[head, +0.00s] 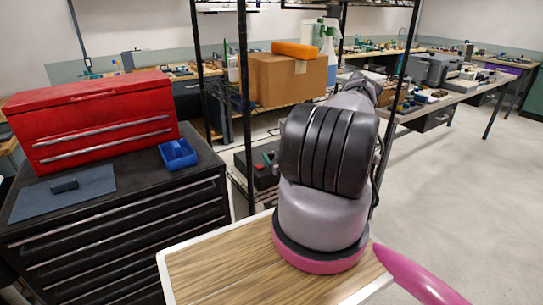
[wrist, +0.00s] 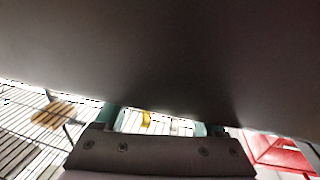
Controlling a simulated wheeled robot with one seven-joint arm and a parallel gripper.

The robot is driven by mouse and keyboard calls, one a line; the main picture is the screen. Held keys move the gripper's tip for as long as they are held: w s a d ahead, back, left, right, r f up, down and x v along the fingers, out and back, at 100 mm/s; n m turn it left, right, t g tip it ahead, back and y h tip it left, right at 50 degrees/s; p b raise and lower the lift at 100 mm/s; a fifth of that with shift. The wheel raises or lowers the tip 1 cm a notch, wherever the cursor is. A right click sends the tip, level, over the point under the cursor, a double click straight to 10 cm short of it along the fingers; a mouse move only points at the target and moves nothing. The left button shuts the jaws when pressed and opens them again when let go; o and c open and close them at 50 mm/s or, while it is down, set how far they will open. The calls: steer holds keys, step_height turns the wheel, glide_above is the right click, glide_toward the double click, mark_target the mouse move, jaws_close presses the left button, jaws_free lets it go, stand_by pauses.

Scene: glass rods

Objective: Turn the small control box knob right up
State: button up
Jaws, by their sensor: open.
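A dark box (head: 259,177) with small red and teal parts sits on the lower level of the wire rack in the head view, partly hidden by my arm. I cannot tell whether it is the small control box, and no knob can be made out. My gripper (wrist: 160,150) shows in the wrist view as a dark bar with screws along the bottom edge. It is open, and nothing is seen held in it. In the head view my arm hides it. A large dark surface fills most of the wrist view.
A red toolbox (head: 93,118) and a blue bin (head: 178,154) stand on the black drawer cabinet (head: 120,240) at left. The black rack post (head: 246,110) stands near my arm. A cardboard box (head: 285,78) sits on the rack. The floor (head: 455,185) at right is clear.

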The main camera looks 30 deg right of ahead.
steer(key=shift+w+d, duration=0.1)
steer(key=shift+w, duration=0.55)
jaws_close()
steer(key=shift+m+g+h, duration=0.3)
steer(key=shift+m+h, duration=0.6)
steer(key=shift+h, duration=0.4)
jaws_free()
